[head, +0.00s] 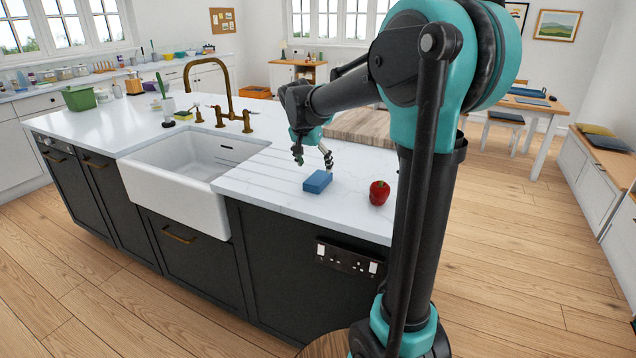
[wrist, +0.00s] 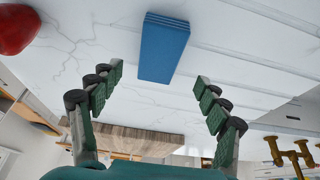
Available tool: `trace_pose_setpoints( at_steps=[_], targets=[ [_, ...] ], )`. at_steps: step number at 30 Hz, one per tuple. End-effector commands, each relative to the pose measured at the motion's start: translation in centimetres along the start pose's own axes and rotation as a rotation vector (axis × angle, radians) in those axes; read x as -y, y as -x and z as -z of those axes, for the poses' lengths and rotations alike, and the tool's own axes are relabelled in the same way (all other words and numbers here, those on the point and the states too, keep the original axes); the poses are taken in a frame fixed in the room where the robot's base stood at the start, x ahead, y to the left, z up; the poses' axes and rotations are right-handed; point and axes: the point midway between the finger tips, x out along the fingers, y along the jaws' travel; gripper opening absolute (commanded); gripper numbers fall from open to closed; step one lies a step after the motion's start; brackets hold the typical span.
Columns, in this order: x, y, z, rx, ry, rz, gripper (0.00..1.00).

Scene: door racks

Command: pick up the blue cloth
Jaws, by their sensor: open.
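The blue cloth (head: 317,181) is a folded rectangular block lying on the white island worktop, right of the sink, near the front edge. It also shows in the wrist view (wrist: 164,48), top centre, beyond and between the fingertips. My gripper (head: 311,157) is open and empty just above and behind the cloth in the head view. In the wrist view its two fingers (wrist: 160,82) are spread wide, one on each side, and do not touch the cloth.
A red pepper (head: 379,193) stands on the worktop right of the cloth. The white sink (head: 180,190) with a brass tap (head: 246,120) lies to the left. A wooden board (head: 362,127) lies behind. The worktop around the cloth is clear.

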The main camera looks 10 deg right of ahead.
Motion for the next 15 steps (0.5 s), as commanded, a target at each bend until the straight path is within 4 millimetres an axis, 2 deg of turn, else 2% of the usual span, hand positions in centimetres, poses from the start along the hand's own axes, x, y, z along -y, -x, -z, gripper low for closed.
trace_pose_setpoints(
  at_steps=[8, 15],
  targets=[
    [0.0, -2.0, 0.0, 0.000, 0.001, 0.000, 0.76],
    [-0.2, -5.4, 0.1, 0.000, 0.000, -0.001, 0.76]
  ],
)
